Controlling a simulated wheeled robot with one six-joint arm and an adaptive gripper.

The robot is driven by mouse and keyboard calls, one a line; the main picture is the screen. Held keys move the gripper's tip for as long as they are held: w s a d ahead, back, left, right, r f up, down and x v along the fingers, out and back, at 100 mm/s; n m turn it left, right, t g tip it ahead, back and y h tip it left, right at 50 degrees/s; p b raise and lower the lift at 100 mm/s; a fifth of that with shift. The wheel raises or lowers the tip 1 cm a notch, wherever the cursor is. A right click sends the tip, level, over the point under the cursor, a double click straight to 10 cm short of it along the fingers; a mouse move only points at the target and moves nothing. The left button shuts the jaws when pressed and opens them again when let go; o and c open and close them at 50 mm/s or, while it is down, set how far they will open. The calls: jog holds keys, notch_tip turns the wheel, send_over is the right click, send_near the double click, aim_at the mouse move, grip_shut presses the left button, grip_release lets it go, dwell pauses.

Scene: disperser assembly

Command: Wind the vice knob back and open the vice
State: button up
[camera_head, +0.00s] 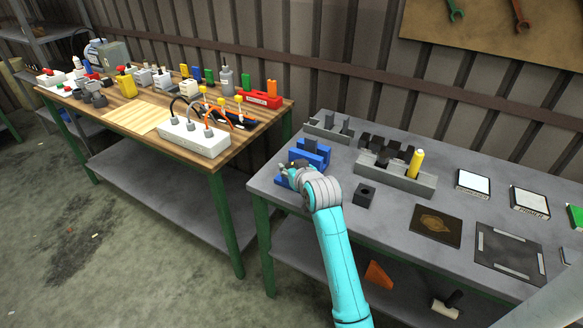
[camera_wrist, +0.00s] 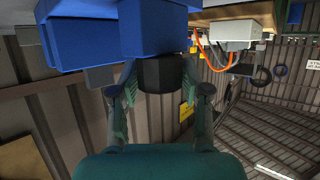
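The blue vice (camera_head: 312,153) stands near the left front corner of the grey bench. In the wrist view its blue body (camera_wrist: 150,28) fills the top. The dark round vice knob (camera_wrist: 162,75) shows below the blue body, between the two fingers. My gripper (camera_head: 290,172) is at the near left side of the vice, with its wrist hiding part of it. In the wrist view my gripper (camera_wrist: 161,82) has a finger on each side of the knob, and they look closed on it. The contact faces are partly hidden. The gap between the jaws is hard to see.
A black block (camera_head: 364,195) stands right of my gripper. Behind it is a grey holder (camera_head: 397,178) with a yellow cylinder (camera_head: 416,163). A dark plate (camera_head: 436,226) lies further right. A wooden bench with a white power strip (camera_head: 194,137) stands to the left, across a gap.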

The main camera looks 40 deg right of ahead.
jog(key=c, duration=0.5)
jog(key=shift+c, duration=0.2)
jog(key=shift+d, duration=0.1)
jog(key=n+t+y, duration=0.1)
jog(key=n+y, duration=0.6)
jog(key=y, duration=0.1)
jog(key=shift+n+g+y, duration=0.3)
jog(key=shift+y, duration=0.1)
jog(key=n+g+y, duration=0.2)
jog(key=n+y, duration=0.2)
jog(key=shift+g+y, duration=0.3)
jog(key=shift+n+g+y, duration=1.3)
jog(key=shift+n+g, duration=0.4)
jog(key=shift+n, duration=0.4)
jog(key=shift+g, duration=0.3)
